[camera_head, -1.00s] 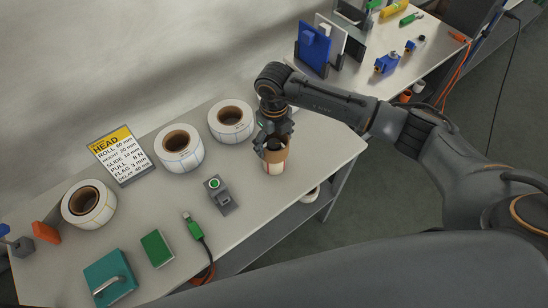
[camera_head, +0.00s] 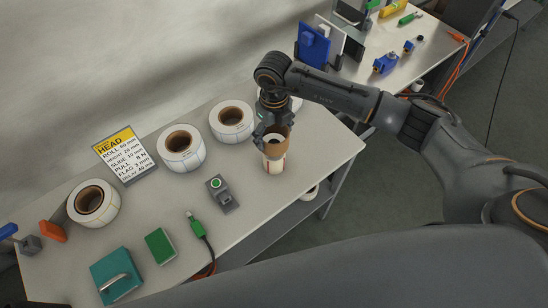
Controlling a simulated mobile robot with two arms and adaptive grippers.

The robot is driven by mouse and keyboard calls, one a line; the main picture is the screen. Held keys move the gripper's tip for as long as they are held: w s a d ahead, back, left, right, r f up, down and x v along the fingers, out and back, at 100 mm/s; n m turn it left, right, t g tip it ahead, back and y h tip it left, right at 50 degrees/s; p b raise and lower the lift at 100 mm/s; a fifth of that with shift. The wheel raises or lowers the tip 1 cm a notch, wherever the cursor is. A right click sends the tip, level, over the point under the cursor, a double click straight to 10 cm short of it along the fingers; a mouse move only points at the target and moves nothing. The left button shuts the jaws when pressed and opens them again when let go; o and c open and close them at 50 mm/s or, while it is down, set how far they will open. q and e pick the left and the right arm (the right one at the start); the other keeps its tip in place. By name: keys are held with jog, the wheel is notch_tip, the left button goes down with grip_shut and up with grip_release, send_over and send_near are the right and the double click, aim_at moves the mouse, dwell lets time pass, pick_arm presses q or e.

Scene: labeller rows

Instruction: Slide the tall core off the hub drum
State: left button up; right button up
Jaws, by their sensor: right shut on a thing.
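The tall core (camera_head: 281,143) is a brown cardboard tube near the right end of the pale bench. My right gripper (camera_head: 270,130) comes from above and is shut on the core's upper wall. The hub drum (camera_head: 275,164) is the pale upright cylinder with reddish stripes beneath the core. The core's lower edge still appears around or just over the drum's top; I cannot tell how much they overlap. The gripper hides part of the core's far side. My left gripper is out of view.
White label rolls stand along the back of the bench (camera_head: 331,153), the nearest (camera_head: 231,122) left of my gripper. Another roll (camera_head: 296,104) is partly hidden behind the gripper. A grey device with a green button (camera_head: 217,184) stands in front. A yellow-headed sign (camera_head: 125,154) is behind.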

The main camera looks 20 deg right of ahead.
jog(key=shift+r+p, duration=1.25)
jog(key=shift+r, duration=1)
